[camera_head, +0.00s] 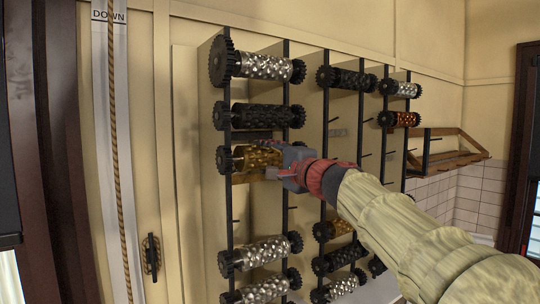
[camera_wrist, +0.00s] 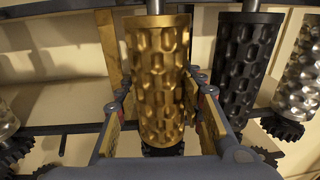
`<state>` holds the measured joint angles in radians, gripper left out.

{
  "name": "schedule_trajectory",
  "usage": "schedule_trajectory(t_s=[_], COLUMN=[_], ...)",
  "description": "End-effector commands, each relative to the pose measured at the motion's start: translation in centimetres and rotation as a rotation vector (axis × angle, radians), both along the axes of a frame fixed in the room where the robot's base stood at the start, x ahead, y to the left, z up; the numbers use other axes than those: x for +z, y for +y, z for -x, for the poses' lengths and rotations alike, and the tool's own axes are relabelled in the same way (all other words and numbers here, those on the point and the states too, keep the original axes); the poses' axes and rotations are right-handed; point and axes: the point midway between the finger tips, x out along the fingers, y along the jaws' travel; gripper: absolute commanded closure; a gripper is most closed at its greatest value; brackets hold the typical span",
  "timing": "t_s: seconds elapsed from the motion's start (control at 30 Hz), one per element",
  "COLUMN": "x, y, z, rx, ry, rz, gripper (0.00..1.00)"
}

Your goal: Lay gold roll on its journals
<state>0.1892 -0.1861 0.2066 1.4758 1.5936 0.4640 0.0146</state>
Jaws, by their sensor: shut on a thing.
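The gold roll (camera_head: 257,157), with a dimpled surface and a dark gear (camera_head: 224,159) at its left end, lies roughly level across the left rack column, below a black roll (camera_head: 259,115). My gripper (camera_head: 284,166) is shut on it from the front right and hides its right end. In the wrist view the gold roll (camera_wrist: 156,80) runs up the picture between my two fingers (camera_wrist: 160,108). A pale shaft shows at its upper end. I cannot tell whether its journals touch the rack's supports.
A silver roll (camera_head: 264,66) sits at the top of the left column, and another silver roll (camera_head: 262,252) sits lower down. Another gold roll (camera_head: 333,230) is in the middle column. Empty pegs show between the rolls. A rope (camera_head: 118,150) hangs at left.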

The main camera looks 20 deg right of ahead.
Motion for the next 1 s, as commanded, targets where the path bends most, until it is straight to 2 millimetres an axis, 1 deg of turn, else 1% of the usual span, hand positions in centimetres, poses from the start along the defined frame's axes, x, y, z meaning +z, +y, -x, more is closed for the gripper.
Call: schedule_trajectory(t_s=[0.03,0.17,0.23,0.4,0.6,0.97,1.0], x=[0.6,0.5,-0.3,-1.1,-1.5,-1.5,-1.5], y=[0.2,0.5,0.5,0.5,0.5,0.5,0.5], z=[-0.2,-1.0,-0.9,-1.0,-1.0,-1.0,-1.0], rx=[0.002,0.002,0.002,0.002,0.001,0.001,0.001], ry=[-0.006,-0.007,-0.008,-0.007,-0.007,-0.007,-0.006], rz=[-0.001,-0.001,0.000,0.000,0.000,0.000,0.000], gripper=[1.00,1.00,1.00,1.00,1.00,1.00,0.60])
